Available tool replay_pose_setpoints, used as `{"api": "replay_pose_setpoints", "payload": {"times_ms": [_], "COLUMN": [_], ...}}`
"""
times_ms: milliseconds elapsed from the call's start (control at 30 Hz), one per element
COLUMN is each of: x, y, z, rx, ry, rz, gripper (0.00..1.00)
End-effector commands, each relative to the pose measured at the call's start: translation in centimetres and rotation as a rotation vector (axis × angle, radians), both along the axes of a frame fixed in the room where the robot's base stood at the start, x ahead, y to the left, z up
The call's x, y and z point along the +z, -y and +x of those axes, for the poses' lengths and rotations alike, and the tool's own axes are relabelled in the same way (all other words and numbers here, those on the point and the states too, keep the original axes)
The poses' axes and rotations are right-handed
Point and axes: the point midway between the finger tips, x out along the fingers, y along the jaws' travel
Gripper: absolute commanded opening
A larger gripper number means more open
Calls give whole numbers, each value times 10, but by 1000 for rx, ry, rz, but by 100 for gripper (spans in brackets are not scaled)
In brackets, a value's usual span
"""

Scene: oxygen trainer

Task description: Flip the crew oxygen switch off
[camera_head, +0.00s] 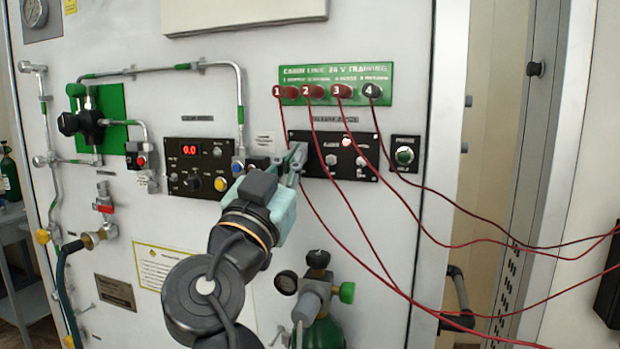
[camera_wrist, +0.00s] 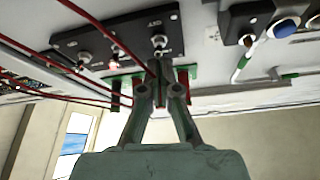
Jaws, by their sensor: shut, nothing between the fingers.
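A black switch panel (camera_head: 345,160) is fixed to the white wall in the head view, below the green plate. In the wrist view the same panel (camera_wrist: 75,43) shows upside down with several small metal switches; its lettering is too small to read surely. One metal toggle (camera_wrist: 160,41) stands just beyond my fingertips. I cannot tell which switch is the crew oxygen one, nor its position. My gripper (camera_head: 298,155) is shut and empty at the panel's left end, hiding part of it. In the wrist view my fingertips (camera_wrist: 160,72) appear close to that toggle; contact is unclear.
Red leads (camera_head: 350,195) hang from the green plate (camera_head: 335,86) across the panel. Left is a black panel with a red display (camera_head: 191,149) and yellow button (camera_head: 220,184). A round green button (camera_head: 404,155) sits right. A green cylinder (camera_head: 322,332) stands below.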

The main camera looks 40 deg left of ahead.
Motion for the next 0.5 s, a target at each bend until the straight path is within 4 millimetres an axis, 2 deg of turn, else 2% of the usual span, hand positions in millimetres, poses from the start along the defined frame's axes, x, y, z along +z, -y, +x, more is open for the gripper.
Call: {"api": "replay_pose_setpoints", "payload": {"times_ms": [233, 433, 467, 500], "x": [10, 38, 37, 24], "y": [3, 15, 18, 19], "z": [-1, -7, -10, -18], "rx": [-4, -13, -14, -11], "ry": [-1, 0, 0, 0], "rz": [1, 4, 2, -1], "gripper": [0, 0, 0, 0]}}
